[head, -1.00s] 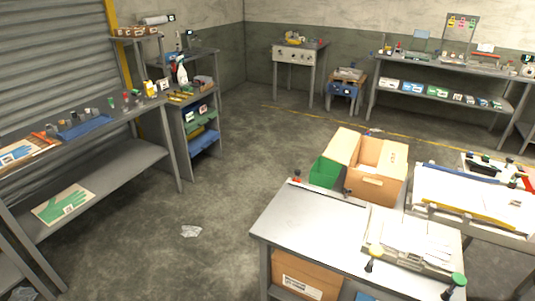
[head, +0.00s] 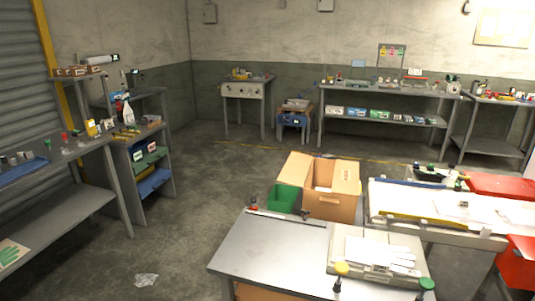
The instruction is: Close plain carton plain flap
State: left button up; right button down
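An open cardboard carton (head: 331,203) stands behind the near metal table, right of centre in the head view. One broad flap (head: 296,169) stands up and leans outward on its left side. Its right side wall or flap (head: 347,177) also stands up, and part of the inside shows. I cannot tell from here whether this is the plain carton. Neither of my grippers shows in the head view.
A green bin (head: 283,198) sits left of the carton. The near metal table (head: 265,245) holds a paper-covered device (head: 375,255). A white-topped table (head: 425,203) stands at right. Open floor (head: 200,210) lies left of the carton.

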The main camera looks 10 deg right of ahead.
aim_at(295, 172)
jog(key=i+j+z, duration=0.1)
jog(key=j+z, duration=0.15)
jog(key=z, duration=0.2)
jog(key=i+j+z, duration=0.1)
jog(key=j+z, duration=0.25)
jog(key=z, duration=0.15)
jog(key=j+z, duration=0.45)
jog(key=j, duration=2.05)
jog(key=i+j, duration=0.2)
jog(key=i+j+z, duration=0.1)
jog(key=j, duration=0.3)
jog(key=i+j+z, duration=0.1)
jog(key=i+j, duration=0.35)
jog(key=i+j+z, duration=0.15)
jog(key=i+j, duration=0.25)
jog(key=i+j+z, duration=0.1)
jog(key=i+j, duration=0.3)
jog(key=j, duration=0.15)
jog(key=i+j+z, duration=0.1)
jog(key=i+j, duration=0.25)
jog(key=j, duration=0.2)
